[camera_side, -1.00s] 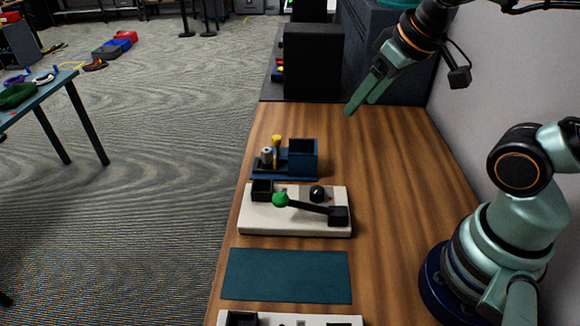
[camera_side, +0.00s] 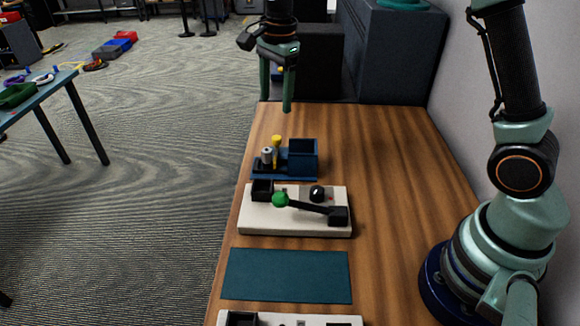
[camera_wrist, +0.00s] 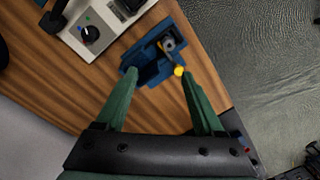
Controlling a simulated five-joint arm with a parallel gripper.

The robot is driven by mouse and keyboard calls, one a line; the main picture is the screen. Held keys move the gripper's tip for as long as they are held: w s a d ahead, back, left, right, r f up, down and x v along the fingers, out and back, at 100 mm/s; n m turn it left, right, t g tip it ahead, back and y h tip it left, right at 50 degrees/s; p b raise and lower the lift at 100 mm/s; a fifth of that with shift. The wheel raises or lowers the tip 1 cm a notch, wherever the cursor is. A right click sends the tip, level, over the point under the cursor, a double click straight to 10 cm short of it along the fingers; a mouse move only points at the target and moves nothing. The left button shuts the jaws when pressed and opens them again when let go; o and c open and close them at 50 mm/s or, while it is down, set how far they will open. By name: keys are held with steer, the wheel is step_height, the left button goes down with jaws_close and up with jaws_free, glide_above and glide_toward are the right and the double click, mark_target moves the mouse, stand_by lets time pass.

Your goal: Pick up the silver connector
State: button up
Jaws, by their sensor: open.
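The silver connector (camera_side: 267,155) stands upright at the left part of a small blue holder (camera_side: 313,160). In the wrist view the silver connector (camera_wrist: 169,45) shows beyond a yellow-topped piece (camera_wrist: 179,71). My gripper (camera_side: 276,104) points down, open and empty, above and behind the holder in the side view. In the wrist view my green fingers (camera_wrist: 159,74) are spread apart, with the near part of the holder (camera_wrist: 140,60) showing between and beyond their tips. The fingers are apart from the connector.
The yellow piece (camera_side: 276,141) stands close behind the connector, and the holder's box-like compartment is at its right. A white board (camera_side: 255,220) with a green-knobbed lever (camera_side: 281,199) is in front. A teal mat (camera_side: 288,275) lies nearer. Bare wood is clear at right.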

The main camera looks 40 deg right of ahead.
step_height(320, 180, down, 5)
steer(key=w+a+m+g, duration=0.1)
steer(key=w+m, duration=0.2)
glide_above(267, 150)
steer(key=shift+m, duration=0.3)
steer(key=f, duration=0.6)
steer(key=shift+s+a+f, duration=0.1)
steer(key=shift+s+a, duration=0.05)
steer(key=shift+s, duration=0.05)
steer(key=shift+w+f, duration=0.15)
steer(key=shift+f, duration=1.25)
steer(key=shift+w+f, duration=0.1)
steer(key=shift+f, duration=1.25)
jaws_close()
